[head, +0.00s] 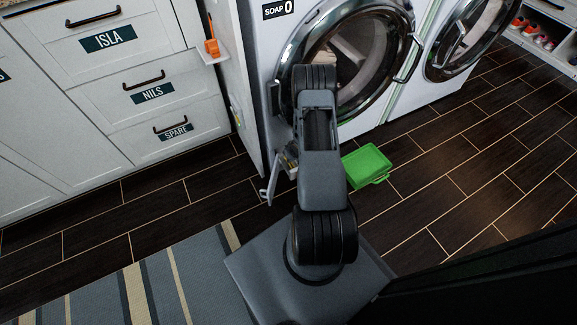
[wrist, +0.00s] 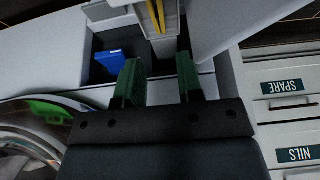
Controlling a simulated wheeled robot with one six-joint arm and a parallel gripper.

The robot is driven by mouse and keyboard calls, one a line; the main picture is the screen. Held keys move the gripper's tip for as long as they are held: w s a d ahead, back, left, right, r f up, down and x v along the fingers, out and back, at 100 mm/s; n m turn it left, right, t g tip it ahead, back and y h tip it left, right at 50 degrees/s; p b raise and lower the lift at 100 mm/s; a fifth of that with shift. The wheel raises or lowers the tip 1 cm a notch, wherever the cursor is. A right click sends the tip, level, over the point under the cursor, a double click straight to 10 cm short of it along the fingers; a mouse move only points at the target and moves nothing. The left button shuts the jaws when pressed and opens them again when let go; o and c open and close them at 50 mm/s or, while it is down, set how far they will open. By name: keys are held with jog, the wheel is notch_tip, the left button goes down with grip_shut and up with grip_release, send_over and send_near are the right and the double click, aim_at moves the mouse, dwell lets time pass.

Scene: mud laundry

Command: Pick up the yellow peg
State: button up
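Two slim yellow strips side by side, which look like the yellow peg (wrist: 156,15), show at the top of the wrist view against a pale grey narrow part. Their upper ends are cut off by the frame edge. My gripper (wrist: 159,60) is open, its two green fingers apart with nothing seen between them. The yellow strips lie beyond the fingertips, roughly in line with the gap. In the head view my arm hides most of the gripper, and a small yellowish spot (head: 291,164) shows beside the arm, too small to tell.
A blue block (wrist: 109,66) sits in a dark recess left of the fingers. The washer (head: 246,80) stands close ahead, with a small open flap (head: 271,180) low down. A green tray (head: 366,165) lies on the floor at right. White drawers (head: 150,95) stand left.

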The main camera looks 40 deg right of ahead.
jog(key=b, duration=0.2)
send_over(291, 165)
notch_tip(291, 165, down, 5)
jog(key=shift+d, duration=0.1)
jog(key=x, duration=0.1)
jog(key=b+x, duration=0.2)
jog(key=x, duration=0.1)
jog(key=shift+s, duration=0.35)
jog(key=shift+b+x, duration=0.4)
jog(key=shift+x, duration=0.35)
jog(key=shift+w, duration=0.15)
jog(key=shift+f, duration=0.2)
jog(key=shift+c, duration=0.5)
grip_shut()
jog(key=shift+r, duration=0.1)
